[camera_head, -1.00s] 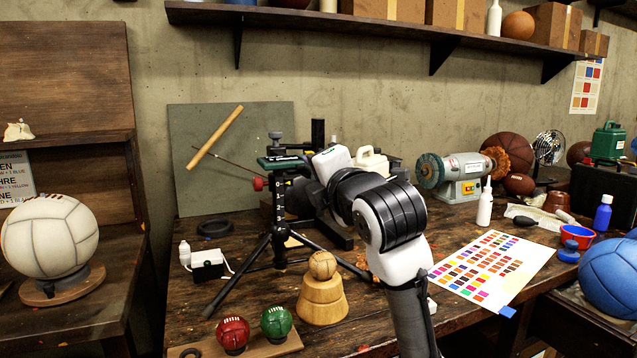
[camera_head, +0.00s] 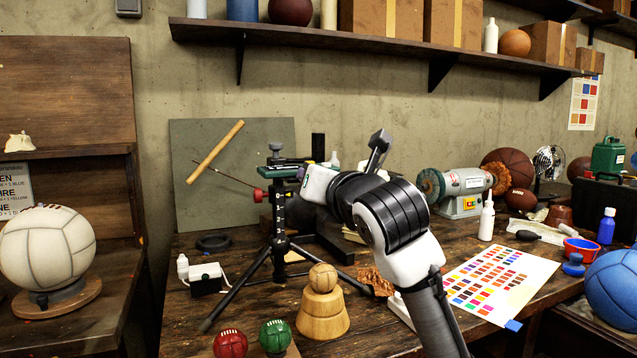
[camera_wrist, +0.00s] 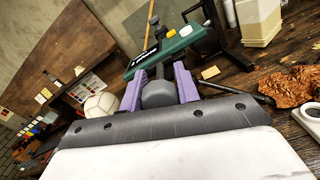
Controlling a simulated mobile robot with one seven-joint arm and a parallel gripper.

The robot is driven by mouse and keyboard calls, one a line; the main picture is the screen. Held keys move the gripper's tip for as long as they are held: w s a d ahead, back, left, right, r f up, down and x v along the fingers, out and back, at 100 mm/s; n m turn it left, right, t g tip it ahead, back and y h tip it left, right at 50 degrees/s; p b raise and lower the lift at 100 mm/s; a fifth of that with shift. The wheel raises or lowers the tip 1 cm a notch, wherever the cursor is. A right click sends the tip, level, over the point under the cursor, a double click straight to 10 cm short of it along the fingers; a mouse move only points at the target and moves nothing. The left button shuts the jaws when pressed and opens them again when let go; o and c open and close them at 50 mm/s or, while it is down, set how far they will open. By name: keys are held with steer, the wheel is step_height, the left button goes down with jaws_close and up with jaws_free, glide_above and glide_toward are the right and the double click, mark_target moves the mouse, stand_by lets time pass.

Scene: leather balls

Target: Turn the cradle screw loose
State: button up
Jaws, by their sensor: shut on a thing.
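The tripod stand (camera_head: 280,222) stands on the workbench and carries a green cradle (camera_head: 275,172) at its top. The cradle also shows in the wrist view (camera_wrist: 178,43), tilted across the picture. A dark grey knob (camera_wrist: 158,94), seemingly the cradle screw, sits just below the cradle in the wrist view. My gripper (camera_wrist: 158,82) has its two purple fingers shut on this knob, one on each side. In the head view my gripper (camera_head: 302,174) reaches the cradle's right side, and my wrist hides the knob.
A wooden stand (camera_head: 322,315) with a small ball is in front of the tripod. Red (camera_head: 230,343) and green (camera_head: 275,336) balls lie at the front. A bench grinder (camera_head: 462,190) and a white bottle (camera_head: 487,221) stand to the right, behind a colour chart (camera_head: 497,280).

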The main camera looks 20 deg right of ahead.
steer(key=shift+n, duration=0.6)
steer(key=o, duration=1)
steer(key=shift+c, duration=0.2)
steer(key=shift+s, duration=0.1)
steer(key=s+b, duration=0.2)
steer(key=s, duration=1.1)
steer(key=shift+s+d, duration=0.2)
steer(key=shift+s, duration=0.1)
